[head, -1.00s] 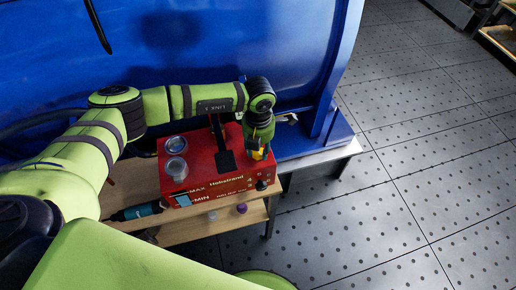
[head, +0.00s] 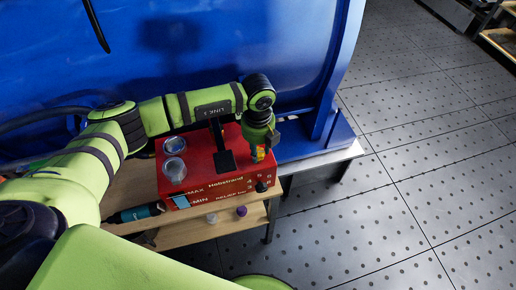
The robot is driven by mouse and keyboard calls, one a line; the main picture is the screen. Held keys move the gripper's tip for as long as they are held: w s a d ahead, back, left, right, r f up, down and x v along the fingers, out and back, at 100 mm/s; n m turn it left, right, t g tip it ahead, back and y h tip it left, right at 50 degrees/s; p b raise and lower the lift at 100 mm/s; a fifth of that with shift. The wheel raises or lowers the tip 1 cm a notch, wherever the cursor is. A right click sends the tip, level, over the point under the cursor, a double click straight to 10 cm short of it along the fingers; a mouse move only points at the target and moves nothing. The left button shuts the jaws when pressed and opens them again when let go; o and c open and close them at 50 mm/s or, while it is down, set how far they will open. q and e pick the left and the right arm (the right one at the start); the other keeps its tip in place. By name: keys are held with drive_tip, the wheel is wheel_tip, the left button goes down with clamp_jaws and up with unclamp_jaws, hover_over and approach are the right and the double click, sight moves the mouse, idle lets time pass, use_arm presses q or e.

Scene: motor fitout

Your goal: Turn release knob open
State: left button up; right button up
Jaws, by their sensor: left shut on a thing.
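The red hydraulic unit (head: 205,178) stands on a wooden shelf below the blue machine. My left gripper (head: 258,152) points down at its top right corner. The gripper is shut on a small yellow part there, which looks like the release knob (head: 261,154). The fingers and wrist hide most of this part, so its turn angle cannot be read. A black round knob (head: 262,187) sits lower on the unit's front face, apart from the gripper. My right gripper is not in view.
A black lever (head: 220,146) rises from the unit's top beside two round silver caps (head: 174,169). A teal-and-black tool (head: 138,212), a purple cap (head: 241,211) and a pale cap (head: 211,218) lie on the wooden shelf (head: 190,234). The floor at right is clear.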

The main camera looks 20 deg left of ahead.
use_arm(q)
drive_tip(key=n, duration=0.4)
drive_tip(key=shift+w+r+n, duration=0.2)
drive_tip(key=shift+w+n, duration=0.05)
drive_tip(key=shift+n, duration=0.05)
drive_tip(key=shift+a+n, duration=0.15)
drive_tip(key=shift+n, duration=2.15)
drive_tip(key=o, duration=1.1)
drive_tip(key=shift+o, duration=0.2)
drive_tip(key=shift+s+a+f, duration=0.1)
drive_tip(key=shift+f, duration=0.05)
drive_tip(key=shift+r, duration=0.55)
wheel_tip(320, 180, up, 11)
